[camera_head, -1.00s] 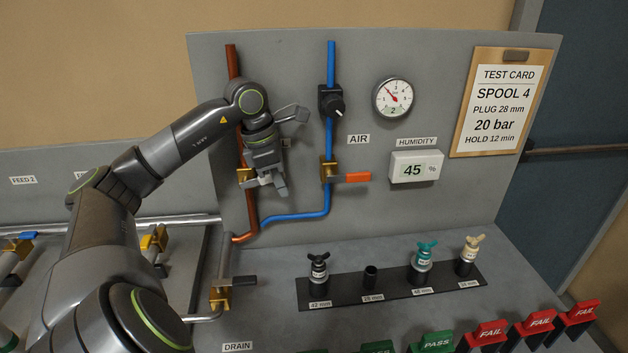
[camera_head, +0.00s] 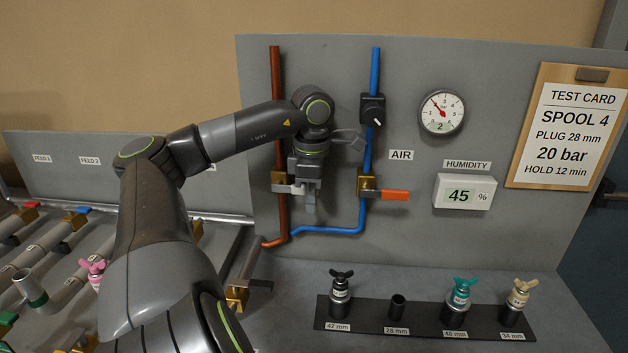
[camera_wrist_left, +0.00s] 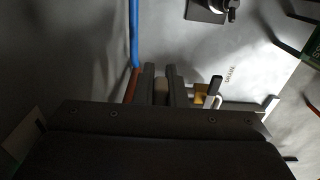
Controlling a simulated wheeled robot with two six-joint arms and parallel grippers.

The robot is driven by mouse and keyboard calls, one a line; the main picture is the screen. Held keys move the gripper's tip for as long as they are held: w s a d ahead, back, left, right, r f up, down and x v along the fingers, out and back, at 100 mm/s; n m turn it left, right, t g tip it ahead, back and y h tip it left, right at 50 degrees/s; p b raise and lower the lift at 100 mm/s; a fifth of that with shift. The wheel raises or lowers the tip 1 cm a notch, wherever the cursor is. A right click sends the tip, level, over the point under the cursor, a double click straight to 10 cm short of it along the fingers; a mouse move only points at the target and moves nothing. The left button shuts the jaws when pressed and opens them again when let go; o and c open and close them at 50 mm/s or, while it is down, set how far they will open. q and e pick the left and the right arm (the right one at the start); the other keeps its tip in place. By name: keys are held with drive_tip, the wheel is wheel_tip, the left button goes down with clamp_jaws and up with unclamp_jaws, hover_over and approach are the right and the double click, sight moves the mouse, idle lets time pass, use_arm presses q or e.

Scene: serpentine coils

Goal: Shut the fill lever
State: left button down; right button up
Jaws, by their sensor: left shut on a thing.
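The fill lever (camera_head: 288,189) is a light grey handle on the brass valve of the copper pipe (camera_head: 276,110). It points to the right, across the pipe. My left gripper (camera_head: 308,196) hangs down in front of the panel just right of that valve, shut on the lever's outer part. In the left wrist view the two dark fingers (camera_wrist_left: 161,90) have a beige-grey piece between them. My arm hides the lever's label and part of the pipe. My right gripper is in neither view.
Close right is a blue pipe (camera_head: 376,80) with a black knob (camera_head: 372,109) and an orange lever (camera_head: 395,195). A gauge (camera_head: 441,112) and humidity display (camera_head: 464,191) are farther right. A plug rack (camera_head: 425,322) stands on the bench below. A drain valve (camera_head: 237,298) is lower left.

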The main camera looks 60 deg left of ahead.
use_arm(q)
drive_tip(key=shift+f, duration=0.1)
drive_tip(key=c, duration=1.5)
unclamp_jaws()
